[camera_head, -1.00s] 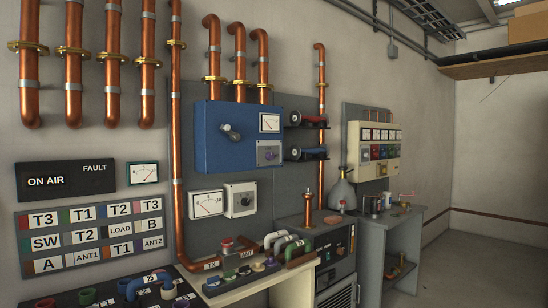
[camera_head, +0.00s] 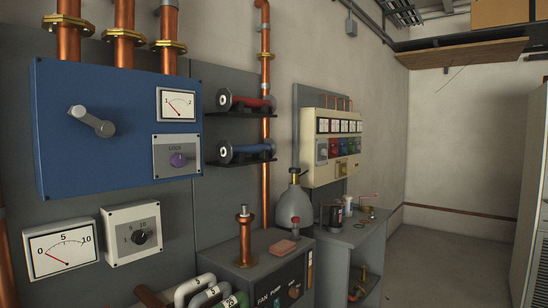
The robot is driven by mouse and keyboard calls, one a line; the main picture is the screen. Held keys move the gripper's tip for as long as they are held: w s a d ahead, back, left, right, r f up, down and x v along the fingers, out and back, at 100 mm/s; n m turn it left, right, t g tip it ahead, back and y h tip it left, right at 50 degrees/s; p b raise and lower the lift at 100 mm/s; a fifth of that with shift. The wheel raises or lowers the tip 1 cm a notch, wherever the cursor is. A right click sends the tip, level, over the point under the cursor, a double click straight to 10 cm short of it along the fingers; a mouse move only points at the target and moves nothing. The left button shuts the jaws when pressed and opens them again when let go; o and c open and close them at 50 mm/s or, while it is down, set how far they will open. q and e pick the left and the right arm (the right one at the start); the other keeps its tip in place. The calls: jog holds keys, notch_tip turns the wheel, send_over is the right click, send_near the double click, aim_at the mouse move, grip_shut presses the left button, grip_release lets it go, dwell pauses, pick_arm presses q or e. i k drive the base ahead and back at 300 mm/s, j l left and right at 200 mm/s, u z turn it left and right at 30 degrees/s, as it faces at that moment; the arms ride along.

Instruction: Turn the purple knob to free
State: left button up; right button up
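The purple knob (camera_head: 179,160) sits on a grey plate (camera_head: 165,168) with a label above it that seems to read "LOCK". The plate is on the lower right of the blue box (camera_head: 120,140) on the wall. The knob's exact pointing direction is too small to tell. A grey crank handle (camera_head: 92,121) is on the left of the same box, and a gauge (camera_head: 177,104) marked 1 and 2 is above the plate. Neither of my grippers is in view.
A gauge (camera_head: 60,249) and a dial box (camera_head: 132,233) hang below the blue box. Two shelves to its right hold a red cylinder (camera_head: 245,101) and a blue cylinder (camera_head: 245,151). A cabinet (camera_head: 262,245) with a copper post stands below. Floor (camera_head: 430,265) at right is clear.

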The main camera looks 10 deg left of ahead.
aim_at(176, 160)
jog(key=i+l+z, duration=0.1)
jog(key=i+z, duration=0.2)
jog(key=i, duration=0.3)
jog(key=i+z, duration=0.3)
jog(key=i, duration=0.3)
jog(key=i+u, duration=0.45)
jog(key=i+l+u, duration=0.4)
jog(key=i+j, duration=0.05)
jog(key=j, duration=0.05)
